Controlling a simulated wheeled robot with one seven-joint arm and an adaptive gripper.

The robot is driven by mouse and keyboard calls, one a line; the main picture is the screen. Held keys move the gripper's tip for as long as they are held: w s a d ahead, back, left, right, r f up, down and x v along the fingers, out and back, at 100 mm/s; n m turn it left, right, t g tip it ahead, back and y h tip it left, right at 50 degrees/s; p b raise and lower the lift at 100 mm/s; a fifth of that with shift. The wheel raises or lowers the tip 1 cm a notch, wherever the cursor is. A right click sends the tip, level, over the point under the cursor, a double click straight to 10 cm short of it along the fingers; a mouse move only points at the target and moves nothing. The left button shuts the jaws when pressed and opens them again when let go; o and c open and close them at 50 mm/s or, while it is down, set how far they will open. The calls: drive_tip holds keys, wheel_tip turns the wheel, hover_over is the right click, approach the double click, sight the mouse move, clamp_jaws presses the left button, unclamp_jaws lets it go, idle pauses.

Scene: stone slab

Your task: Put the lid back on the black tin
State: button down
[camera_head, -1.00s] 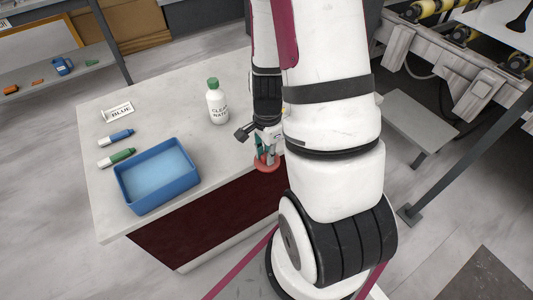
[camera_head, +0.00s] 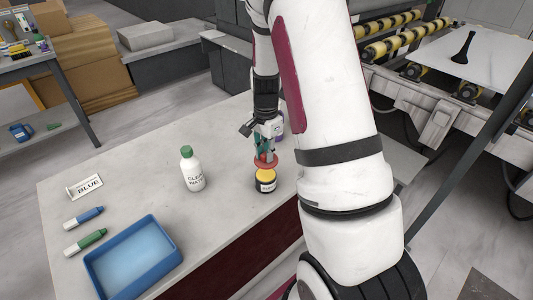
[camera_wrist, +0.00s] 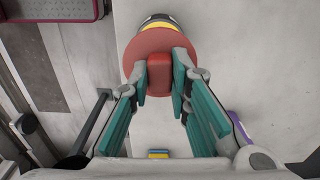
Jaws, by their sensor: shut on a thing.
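My gripper (camera_head: 266,153) is shut on the knob of a round red lid (camera_head: 263,163). The lid also shows in the wrist view (camera_wrist: 137,56), with its red knob (camera_wrist: 159,75) between the green finger pads (camera_wrist: 160,86). The black tin (camera_head: 265,186) stands upright on the slab, with a pale label and a yellow top part. In the head view the lid is just above and behind the tin's top, partly overlapping it. In the wrist view the tin (camera_wrist: 158,17) shows beyond the lid's far edge, mostly hidden by it. I cannot tell whether they touch.
A white bottle with a green cap (camera_head: 193,172) stands left of the tin. A blue tray (camera_head: 176,258), two markers, blue (camera_head: 84,217) and green (camera_head: 86,242), and a BLUE sign (camera_head: 85,187) are farther left. A purple thing (camera_head: 280,125) is behind my gripper.

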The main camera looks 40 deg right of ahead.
drive_tip(key=shift+a+f+b, duration=0.1)
drive_tip(key=shift+f+b, duration=1.35)
drive_tip(key=shift+f, duration=1.3)
drive_tip(key=shift+f, duration=0.15)
drive_tip(key=c, duration=0.9)
unclamp_jaws()
drive_tip(key=shift+c, duration=0.2)
drive_tip(key=shift+r+p, duration=2.05)
drive_tip(key=shift+r, duration=1.45)
